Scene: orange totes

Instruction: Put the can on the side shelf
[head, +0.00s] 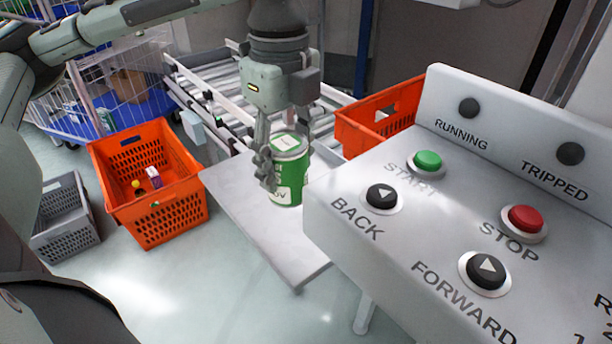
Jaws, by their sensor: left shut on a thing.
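The can (289,177) is green with a white band and stands upright in my left gripper (284,160). The gripper comes down from above with its fingers around the can's side and is shut on it. The can shows in front of the grey side shelf (247,217), a flat plate beside the control box. I cannot tell whether the can's base touches the shelf. My right gripper is not in view.
A control box (400,238) with buttons fills the right. An orange tote (165,217) with small items stands at left, beside a grey crate (66,228). Another orange tote (352,133) is behind the box. A roller conveyor (212,85) runs behind the shelf.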

